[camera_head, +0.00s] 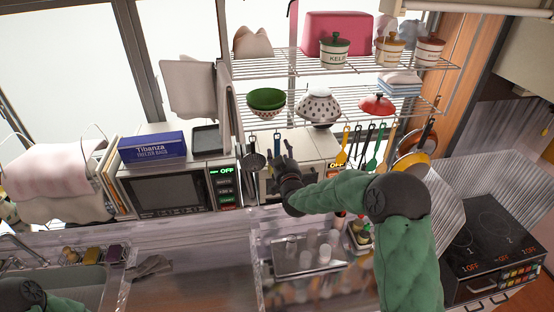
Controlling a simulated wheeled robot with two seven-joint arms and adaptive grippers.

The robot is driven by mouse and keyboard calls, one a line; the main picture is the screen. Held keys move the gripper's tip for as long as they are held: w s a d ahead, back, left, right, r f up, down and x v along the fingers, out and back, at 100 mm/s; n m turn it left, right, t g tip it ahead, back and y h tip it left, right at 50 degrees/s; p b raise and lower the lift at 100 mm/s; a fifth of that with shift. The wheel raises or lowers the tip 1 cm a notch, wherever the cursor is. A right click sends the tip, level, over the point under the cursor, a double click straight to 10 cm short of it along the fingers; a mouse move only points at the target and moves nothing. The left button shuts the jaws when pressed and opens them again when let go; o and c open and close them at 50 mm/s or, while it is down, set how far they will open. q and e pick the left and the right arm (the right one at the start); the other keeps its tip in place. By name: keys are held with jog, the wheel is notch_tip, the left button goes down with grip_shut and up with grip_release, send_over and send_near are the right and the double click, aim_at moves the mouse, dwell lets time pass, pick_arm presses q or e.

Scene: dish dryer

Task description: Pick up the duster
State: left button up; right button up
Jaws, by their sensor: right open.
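I cannot make out a thing that is surely the duster. My right gripper (279,160) is open, in front of the second appliance and close to the hanging utensils. It appears empty and is well to the right of both cloths. My green right arm covers part of the counter and appliance. Only part of my left arm shows at the bottom left; its gripper is out of view.
A microwave (166,196) carries a blue freezer bag box (153,146). Wire shelves (350,97) hold bowls and canisters above hanging utensils (374,143). The stove (492,243) is at the right.

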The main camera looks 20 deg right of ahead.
jog(key=shift+x, duration=1.2)
grip_shut()
jog(key=shift+r, duration=0.15)
